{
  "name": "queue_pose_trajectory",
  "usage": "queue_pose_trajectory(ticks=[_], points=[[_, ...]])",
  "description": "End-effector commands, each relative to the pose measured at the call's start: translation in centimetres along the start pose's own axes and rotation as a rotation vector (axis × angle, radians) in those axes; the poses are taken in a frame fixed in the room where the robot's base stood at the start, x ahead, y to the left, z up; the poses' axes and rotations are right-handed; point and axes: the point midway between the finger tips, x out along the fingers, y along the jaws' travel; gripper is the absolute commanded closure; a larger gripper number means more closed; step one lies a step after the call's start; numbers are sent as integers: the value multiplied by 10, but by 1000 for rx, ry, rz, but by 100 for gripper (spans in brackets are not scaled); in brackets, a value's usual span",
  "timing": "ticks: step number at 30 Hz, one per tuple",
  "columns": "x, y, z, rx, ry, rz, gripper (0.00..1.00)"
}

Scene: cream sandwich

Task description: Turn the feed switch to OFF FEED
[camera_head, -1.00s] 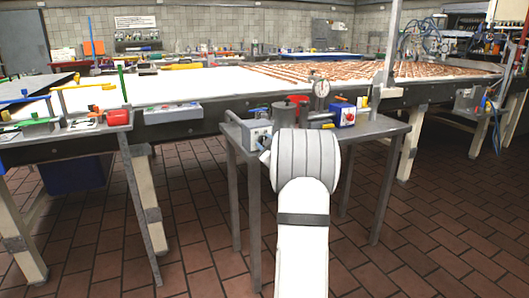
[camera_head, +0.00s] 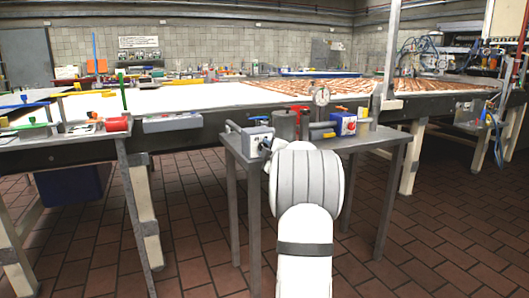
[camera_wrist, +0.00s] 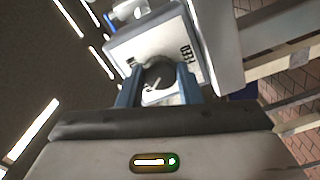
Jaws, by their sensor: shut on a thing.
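A small light grey switch box (camera_head: 258,139) stands at the left end of the small grey table in the head view. In the wrist view the same box (camera_wrist: 175,38) is close and tilted, with dark lettering on its face that I cannot read surely. Its dark round feed switch knob (camera_wrist: 158,72) sits between my fingers. My gripper (camera_wrist: 158,86) is shut on this knob, one blue-grey finger on each side. A pale mark shows on the knob. In the head view my arm hides most of the gripper and the knob. I cannot tell the switch's setting.
A long conveyor (camera_head: 190,105) runs behind. Tiled floor is open at the right.

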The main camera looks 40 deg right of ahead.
Motion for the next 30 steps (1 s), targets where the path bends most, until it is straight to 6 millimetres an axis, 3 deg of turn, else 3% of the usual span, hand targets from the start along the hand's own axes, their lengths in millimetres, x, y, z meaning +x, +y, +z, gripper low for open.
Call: queue_pose_trajectory(ticks=[10,11,19,26,30], points=[[1,2,-3,-5,5,3,91],[1,2,-3,-5,5,3,67],[0,1,-1,-3,2,2,46],[-1,1,0,-2,0,1,46],[-12,2,0,-1,-1,1,46]])
